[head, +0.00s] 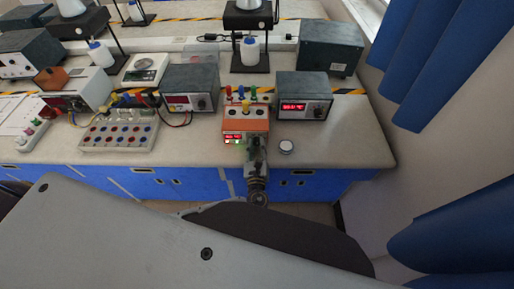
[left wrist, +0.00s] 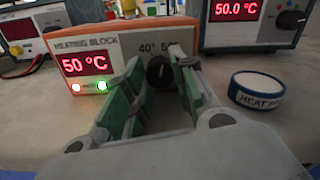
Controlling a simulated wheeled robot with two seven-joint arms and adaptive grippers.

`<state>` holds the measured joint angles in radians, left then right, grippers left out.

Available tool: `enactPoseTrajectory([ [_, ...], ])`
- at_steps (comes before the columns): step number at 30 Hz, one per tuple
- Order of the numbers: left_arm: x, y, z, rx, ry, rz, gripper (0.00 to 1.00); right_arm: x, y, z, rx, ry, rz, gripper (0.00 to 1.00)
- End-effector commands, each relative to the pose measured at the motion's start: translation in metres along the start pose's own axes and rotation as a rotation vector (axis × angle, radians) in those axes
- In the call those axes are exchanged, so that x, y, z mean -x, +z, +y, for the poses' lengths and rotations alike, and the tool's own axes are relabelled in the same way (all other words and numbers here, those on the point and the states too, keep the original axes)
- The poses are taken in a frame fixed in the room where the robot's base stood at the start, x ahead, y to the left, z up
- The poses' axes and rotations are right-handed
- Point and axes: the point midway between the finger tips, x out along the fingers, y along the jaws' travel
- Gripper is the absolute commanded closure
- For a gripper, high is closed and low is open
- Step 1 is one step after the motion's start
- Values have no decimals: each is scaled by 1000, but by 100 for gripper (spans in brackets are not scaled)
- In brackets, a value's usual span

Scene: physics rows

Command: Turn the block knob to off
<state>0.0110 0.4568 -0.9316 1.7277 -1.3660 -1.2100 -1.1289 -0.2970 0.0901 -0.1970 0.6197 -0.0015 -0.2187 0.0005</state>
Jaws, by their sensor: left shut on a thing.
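The orange heating block (head: 245,124) stands near the front edge of the bench, with several colored-topped tubes in it. In the left wrist view the heating block (left wrist: 125,42) shows a red "50 °C" and two small lamps, one red and one green. Its black knob (left wrist: 159,72) is on the right of the front face, under markings "40°" and a partly hidden "5". My left gripper (left wrist: 157,82) has its green-padded fingers on either side of the knob, shut on it. In the head view my left gripper (head: 256,150) is at the block's front right and hides the knob.
A grey controller (head: 303,95) reading about 50 °C stands behind right. A round white, blue-rimmed pad (head: 286,147) lies just right of my gripper. A rack with several sockets (head: 118,132) is to the left. Bench is clear at the right.

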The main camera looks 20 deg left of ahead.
Motion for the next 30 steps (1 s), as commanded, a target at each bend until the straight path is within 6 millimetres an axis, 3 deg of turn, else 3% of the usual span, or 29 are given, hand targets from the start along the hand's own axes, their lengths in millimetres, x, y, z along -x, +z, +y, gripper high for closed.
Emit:
enactPoseTrajectory([
  [9,-1,0,0,160,-1,-3,97,-10,-2,16,2,17,5,37],
  [19,-1,2,0,171,0,-4,97,-10,-10,23,4,25,13,37],
  [20,-1,2,0,171,0,-4,72,-10,-10,23,4,25,13,37],
  [24,-1,1,0,170,0,-3,54,-10,-10,22,4,23,13,37],
  [25,-1,1,0,170,0,-3,51,-10,-10,22,3,23,13,37],
  [30,0,1,0,170,-1,-2,51,-10,-6,18,3,19,8,37],
])
